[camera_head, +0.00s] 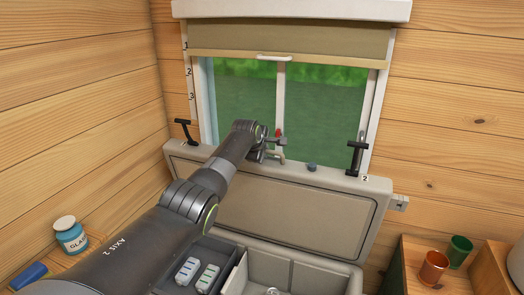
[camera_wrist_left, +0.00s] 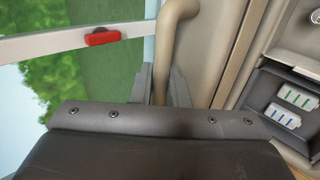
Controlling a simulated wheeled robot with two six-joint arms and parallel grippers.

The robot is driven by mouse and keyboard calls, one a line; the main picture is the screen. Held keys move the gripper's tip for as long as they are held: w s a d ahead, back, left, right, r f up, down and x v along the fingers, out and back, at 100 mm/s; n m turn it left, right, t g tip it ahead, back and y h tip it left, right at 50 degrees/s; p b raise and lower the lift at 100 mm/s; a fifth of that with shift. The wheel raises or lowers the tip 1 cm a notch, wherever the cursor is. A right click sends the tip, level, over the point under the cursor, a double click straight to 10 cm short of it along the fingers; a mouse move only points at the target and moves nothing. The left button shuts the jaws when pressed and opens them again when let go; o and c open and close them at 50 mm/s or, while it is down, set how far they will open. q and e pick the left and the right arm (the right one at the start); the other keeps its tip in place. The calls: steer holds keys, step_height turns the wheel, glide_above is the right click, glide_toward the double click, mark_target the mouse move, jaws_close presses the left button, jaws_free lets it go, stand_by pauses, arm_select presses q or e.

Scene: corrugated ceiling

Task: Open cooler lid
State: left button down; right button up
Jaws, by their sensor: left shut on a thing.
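The cooler lid (camera_head: 300,208) stands raised, its recessed inner panel facing me, in front of the window. The cooler box (camera_head: 270,268) is below it, open, with compartments showing at the bottom of the head view. My left gripper (camera_head: 268,152) is at the lid's top edge, shut on a beige handle. In the left wrist view the handle (camera_wrist_left: 172,32) runs down between the two dark fingers (camera_wrist_left: 163,85). Black T-shaped latches stand at the lid's left (camera_head: 185,130) and right (camera_head: 356,156) ends. My right gripper is not in view.
A window (camera_head: 325,105) with a partly lowered blind (camera_head: 290,42) is behind the lid. A tray with two pale packs (camera_head: 197,275) lies left of the compartments. A blue jar (camera_head: 70,236) stands at left; copper (camera_head: 433,267) and green (camera_head: 459,250) cups stand at right.

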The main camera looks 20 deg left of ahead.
arm_select(q)
steer(key=shift+f, duration=0.15)
steer(key=c, duration=1.5)
jaws_free()
steer(key=shift+s, duration=0.1)
steer(key=shift+b+v, duration=0.5)
steer(key=shift+v, duration=0.4)
steer(key=b+v, duration=0.5)
steer(key=v, duration=1)
steer(key=shift+r+b, duration=0.35)
steer(key=shift+b, duration=0.05)
